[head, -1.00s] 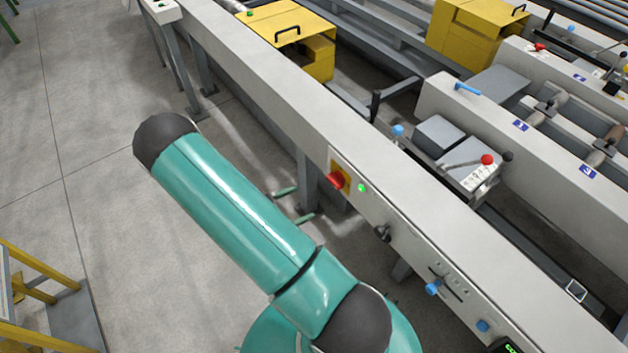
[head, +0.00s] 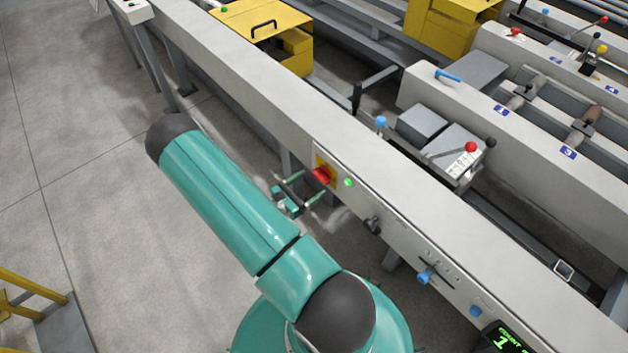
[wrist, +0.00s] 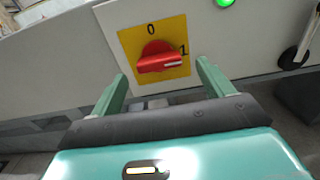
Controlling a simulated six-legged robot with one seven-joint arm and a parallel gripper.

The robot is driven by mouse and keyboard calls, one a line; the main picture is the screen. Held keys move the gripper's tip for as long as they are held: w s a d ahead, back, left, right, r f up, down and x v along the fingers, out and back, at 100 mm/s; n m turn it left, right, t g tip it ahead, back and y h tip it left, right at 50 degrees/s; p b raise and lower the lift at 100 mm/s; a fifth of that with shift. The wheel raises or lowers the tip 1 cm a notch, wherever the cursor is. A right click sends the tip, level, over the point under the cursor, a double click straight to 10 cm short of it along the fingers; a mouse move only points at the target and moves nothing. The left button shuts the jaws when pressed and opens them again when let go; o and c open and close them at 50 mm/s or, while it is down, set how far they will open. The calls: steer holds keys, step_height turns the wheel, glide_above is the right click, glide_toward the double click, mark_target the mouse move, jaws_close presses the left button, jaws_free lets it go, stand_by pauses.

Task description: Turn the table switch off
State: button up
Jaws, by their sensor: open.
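The table switch is a red rotary knob (head: 321,176) on a yellow plate on the side of the long grey beam. In the wrist view the red knob (wrist: 160,62) lies roughly level, its white mark at the right end, toward the 1; the 0 is above it. A green lamp (head: 348,182) beside it is lit; it also shows in the wrist view (wrist: 225,2). My gripper (wrist: 161,72) is open, with one teal finger on each side of the knob. The fingers appear not to touch the knob.
A black knob (head: 373,225), a blue knob (head: 425,276) and a green-lit display (head: 502,338) sit further right along the same panel. A yellow box (head: 268,33) stands behind the beam. The floor at left is clear; a yellow railing (head: 30,285) stands at lower left.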

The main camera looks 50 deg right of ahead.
mark_target(322, 176)
steer(key=shift+x, duration=1.5)
steer(key=c, duration=1)
